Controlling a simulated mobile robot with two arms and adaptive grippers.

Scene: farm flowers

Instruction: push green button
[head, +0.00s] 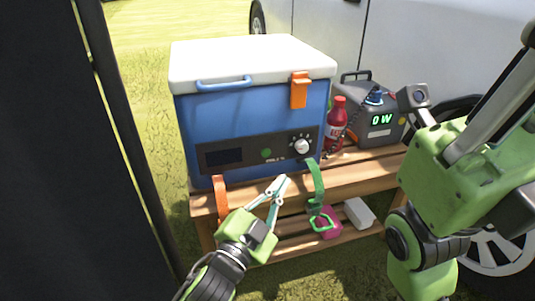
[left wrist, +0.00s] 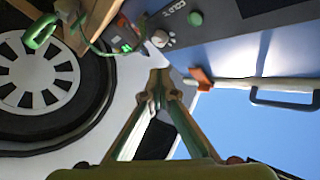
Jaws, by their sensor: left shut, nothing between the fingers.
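The green button (head: 266,153) is a small round button on the dark control panel (head: 222,156) of the blue cooler box (head: 240,115), left of a white knob (head: 302,146). It also shows at the top of the left wrist view (left wrist: 195,18), beside the knob (left wrist: 160,38). My left gripper (head: 279,184) is shut and empty, in front of the cooler and below the button in the head view, apart from it. In the left wrist view its fingers (left wrist: 157,82) meet at the tips. My right arm shows at the right, but its fingers are not visible.
The cooler stands on a wooden bench (head: 365,175). A red bottle (head: 336,122) and a grey power box (head: 368,112) with a lit display are to its right. Orange (head: 221,200) and green (head: 316,185) straps hang in front. A white vehicle (head: 420,40) stands behind.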

